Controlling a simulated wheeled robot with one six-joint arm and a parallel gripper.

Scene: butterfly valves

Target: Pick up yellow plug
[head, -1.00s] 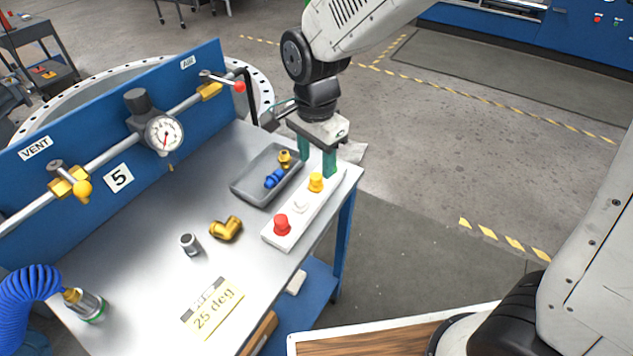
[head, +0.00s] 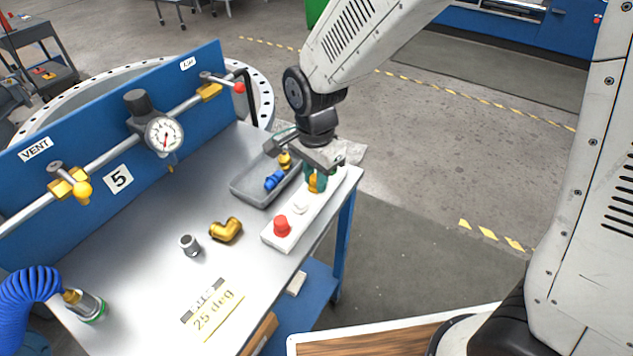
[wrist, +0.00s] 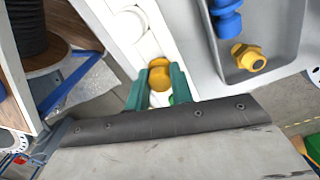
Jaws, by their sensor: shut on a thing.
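The yellow plug (head: 313,184) stands at the far end of a white block (head: 276,241) on the bench. My gripper (head: 316,182) is down over it, with its green fingers shut on the plug. In the wrist view the yellow plug (wrist: 159,77) shows between the two green fingertips (wrist: 160,86). The plug appears still at the block; whether it is lifted at all I cannot tell. A white plug (head: 300,207) and a red plug (head: 281,227) stand in the same block, nearer the front.
A grey tray (head: 246,191) with blue and brass fittings lies left of the block. A brass elbow (head: 226,229) and a small metal cylinder (head: 189,245) lie on the bench. A blue panel (head: 60,191) with pipe, gauge and valves stands behind.

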